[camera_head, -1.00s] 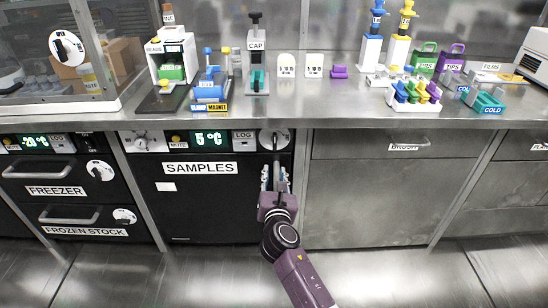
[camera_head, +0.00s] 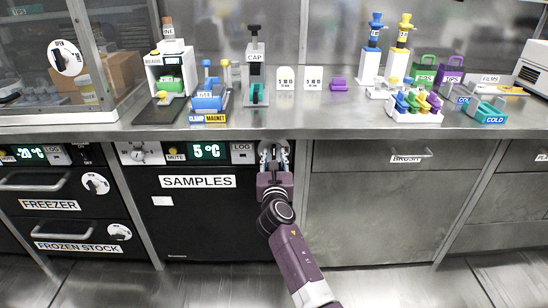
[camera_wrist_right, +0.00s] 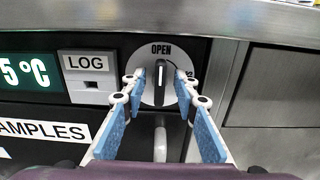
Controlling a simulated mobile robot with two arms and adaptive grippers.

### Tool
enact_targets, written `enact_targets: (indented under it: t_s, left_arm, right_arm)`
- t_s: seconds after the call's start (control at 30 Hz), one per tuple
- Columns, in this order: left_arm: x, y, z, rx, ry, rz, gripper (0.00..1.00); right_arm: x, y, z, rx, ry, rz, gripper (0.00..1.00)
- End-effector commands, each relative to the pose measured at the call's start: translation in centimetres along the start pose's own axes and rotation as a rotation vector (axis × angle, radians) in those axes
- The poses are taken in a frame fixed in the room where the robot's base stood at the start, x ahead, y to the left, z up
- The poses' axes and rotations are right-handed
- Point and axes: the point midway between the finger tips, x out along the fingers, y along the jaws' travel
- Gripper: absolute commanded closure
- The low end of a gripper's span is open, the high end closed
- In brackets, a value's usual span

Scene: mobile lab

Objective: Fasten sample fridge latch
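The sample fridge (camera_head: 200,222) is a dark front labelled SAMPLES, with a 5 °C display above it. Its latch is a round white dial with a dark upright knob (camera_wrist_right: 159,82) under the word OPEN in the right wrist view. A mark at the dial's right is partly hidden by a finger. My right gripper (camera_head: 274,152) is at the dial and covers most of it in the head view. In the wrist view its blue-padded fingers (camera_wrist_right: 162,86) are apart, one each side of the knob, with gaps visible. My left gripper is not in view.
A pale vertical handle (camera_wrist_right: 160,138) sits just below the dial, between my fingers. The counter's steel edge (camera_head: 350,133) runs close above. A LOG switch panel (camera_wrist_right: 91,78) is left of the dial; a steel drawer front (camera_head: 385,215) is to the right.

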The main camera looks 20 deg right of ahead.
Motion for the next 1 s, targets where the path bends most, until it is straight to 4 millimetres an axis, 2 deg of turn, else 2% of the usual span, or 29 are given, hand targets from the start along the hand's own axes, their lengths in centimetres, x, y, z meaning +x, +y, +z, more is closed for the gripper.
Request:
enact_targets:
  t_s: [0.1,0.37,0.77,1.0]
  left_arm:
    - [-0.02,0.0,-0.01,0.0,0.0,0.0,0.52]
    - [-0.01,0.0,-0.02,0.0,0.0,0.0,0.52]
    - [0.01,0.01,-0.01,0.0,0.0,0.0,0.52]
    - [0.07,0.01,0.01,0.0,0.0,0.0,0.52]
  right_arm:
    - [-0.02,0.01,0.03,0.001,0.0,0.0,0.72]
    - [-0.03,0.0,0.03,0.001,0.0,0.0,1.0]
    - [-0.04,-0.04,0.01,0.032,-0.001,0.0,1.0]
    - [-0.03,-0.21,-0.01,0.16,-0.001,0.0,1.0]
